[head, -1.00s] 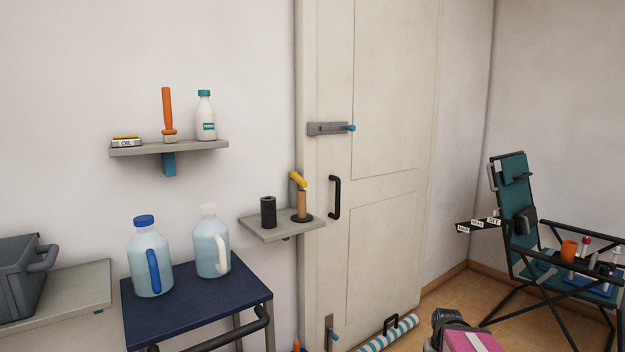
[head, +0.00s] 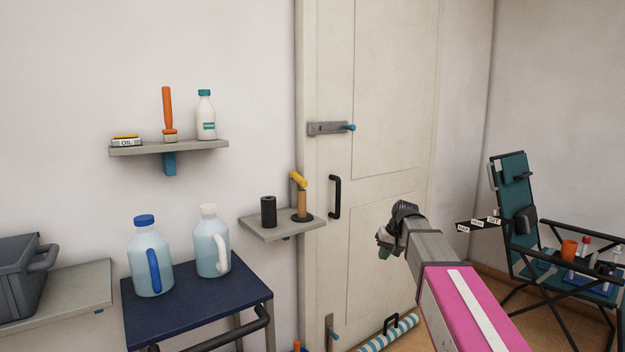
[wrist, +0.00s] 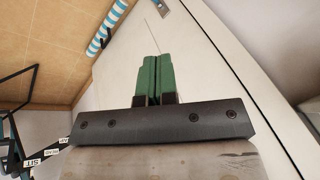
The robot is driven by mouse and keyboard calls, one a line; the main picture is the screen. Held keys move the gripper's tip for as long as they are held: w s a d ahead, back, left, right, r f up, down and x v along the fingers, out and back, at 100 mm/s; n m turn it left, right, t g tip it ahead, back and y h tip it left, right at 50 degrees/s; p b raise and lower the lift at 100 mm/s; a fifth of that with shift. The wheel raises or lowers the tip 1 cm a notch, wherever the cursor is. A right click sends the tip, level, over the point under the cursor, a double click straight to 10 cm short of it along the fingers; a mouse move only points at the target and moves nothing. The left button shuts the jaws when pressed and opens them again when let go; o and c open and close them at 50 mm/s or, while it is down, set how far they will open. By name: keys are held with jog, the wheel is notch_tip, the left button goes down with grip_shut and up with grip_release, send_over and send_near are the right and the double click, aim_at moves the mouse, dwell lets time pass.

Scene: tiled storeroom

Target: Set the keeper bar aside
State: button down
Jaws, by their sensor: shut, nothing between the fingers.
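A blue-and-white striped bar (head: 376,342) with a black handle (head: 391,322) lies low at the foot of the pale door (head: 385,120); I take it for the keeper bar. In the wrist view the striped bar (wrist: 113,20) shows at the upper left, near the floor. My gripper (head: 383,248) is raised in front of the door, above the striped bar and apart from it. In the wrist view its green fingers (wrist: 151,78) are together with nothing between them.
A grey latch (head: 325,129) with a blue knob and a black pull handle (head: 335,197) are on the door. A small shelf (head: 270,233) juts out left of it. A folding chair (head: 515,195) holding several items stands right. The navy table (head: 200,312) carries two jugs.

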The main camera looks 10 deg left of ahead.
aim_at(299, 178)
jog(key=w+a+r+n+y, duration=0.1)
jog(key=a+r, duration=0.4)
jog(key=r, duration=0.6)
jog(key=w+a+r+n+y, duration=0.1)
jog(key=a+r+n, duration=0.1)
jog(key=a+r, duration=0.4)
jog(key=w+a+r+n+y, duration=0.1)
jog(key=a+r, duration=0.4)
jog(key=r, duration=1.1)
jog(key=shift+w+a+g, duration=0.3)
jog(key=shift+a, duration=0.05)
jog(key=shift+f, duration=0.1)
jog(key=s+a+f, duration=0.1)
jog(key=a+f, duration=0.7)
jog(key=a, duration=0.1)
jog(key=shift+a, duration=0.2)
jog(key=shift+s+a, duration=0.1)
jog(key=shift+s, duration=0.1)
